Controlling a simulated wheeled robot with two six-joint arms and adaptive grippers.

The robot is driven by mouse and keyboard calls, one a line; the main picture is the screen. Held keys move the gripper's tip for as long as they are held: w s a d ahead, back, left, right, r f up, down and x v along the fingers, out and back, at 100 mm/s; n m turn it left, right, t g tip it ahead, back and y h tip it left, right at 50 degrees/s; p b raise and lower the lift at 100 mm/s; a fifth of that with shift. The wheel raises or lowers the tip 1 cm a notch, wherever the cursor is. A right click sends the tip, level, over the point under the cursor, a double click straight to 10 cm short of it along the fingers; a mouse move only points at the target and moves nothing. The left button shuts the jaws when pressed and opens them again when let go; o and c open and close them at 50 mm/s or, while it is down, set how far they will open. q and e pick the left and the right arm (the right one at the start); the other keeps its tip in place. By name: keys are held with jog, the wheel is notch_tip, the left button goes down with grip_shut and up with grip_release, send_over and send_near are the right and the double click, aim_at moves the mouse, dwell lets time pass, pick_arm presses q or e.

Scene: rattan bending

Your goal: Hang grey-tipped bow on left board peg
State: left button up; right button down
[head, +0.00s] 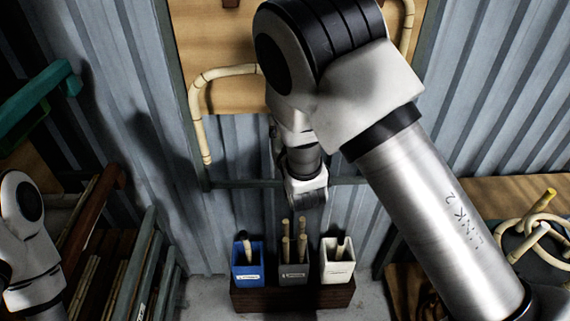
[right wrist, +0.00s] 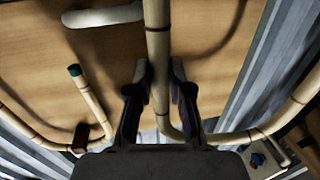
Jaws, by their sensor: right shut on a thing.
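My right gripper (right wrist: 157,78) is shut on a pale jointed cane bow (right wrist: 158,45) in the right wrist view. The cane rises between its fingers and bends to the right below them. No grey tip shows on it, as its ends are out of view or hidden. A pale rounded peg (right wrist: 100,16) sticks out at upper left, apart from the fingers; I cannot tell if it is the left one. The wooden board (right wrist: 215,65) lies behind, and also shows in the head view (head: 205,35). My right arm hides its middle there. My left gripper is out of view.
A teal-tipped cane (right wrist: 90,100) stands left of the gripper. A bent cane (head: 197,110) shows at the board's left. Blue (head: 247,270), grey (head: 293,271) and white (head: 338,268) holders stand below. Slatted racks (head: 110,260) fill the left; coiled canes (head: 535,235) lie right.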

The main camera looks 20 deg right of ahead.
jog(key=r, duration=0.3)
jog(key=w+r+p, duration=0.1)
jog(key=r, duration=0.6)
jog(key=shift+w+a+r+p, duration=0.15)
jog(key=shift+w+a+p, duration=0.05)
jog(key=shift+p, duration=0.15)
notch_tip(320, 180, up, 5)
jog(key=s, duration=0.1)
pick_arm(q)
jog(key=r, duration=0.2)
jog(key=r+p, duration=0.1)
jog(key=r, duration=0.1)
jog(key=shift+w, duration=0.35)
pick_arm(e)
jog(key=w+d+f, duration=0.2)
jog(key=w+d, duration=0.1)
jog(key=w, duration=0.7)
jog(key=shift+w, duration=0.3)
jog(key=shift+s+d, duration=0.1)
